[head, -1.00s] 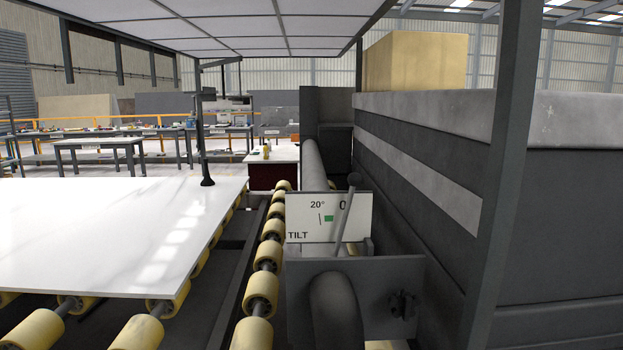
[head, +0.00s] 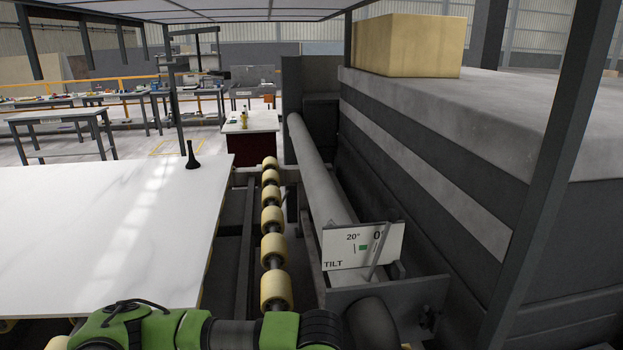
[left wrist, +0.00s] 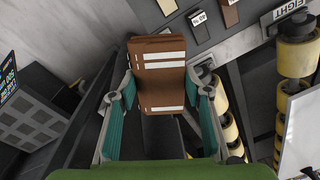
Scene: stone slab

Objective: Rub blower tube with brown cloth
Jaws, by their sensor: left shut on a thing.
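The blower tube (head: 318,170) is a long grey pipe in the head view, running away from me beside the roller row and ending near the tilt sign. The folded brown cloth (left wrist: 158,60) with white stripes shows in the left wrist view. My left gripper (left wrist: 158,92) has its teal-padded fingers on both sides of it and is shut on it. In the head view only my green left arm shows along the bottom edge; its fingers and the cloth are out of sight there. I cannot tell whether the cloth touches the tube. My right gripper is in neither view.
The white stone slab (head: 110,230) lies at left, with a small black stand (head: 191,155) on it. Yellow rollers (head: 274,250) run beside the tube. The tilt sign (head: 362,247) and lever stand at its near end. A dark wall (head: 420,200) closes the right.

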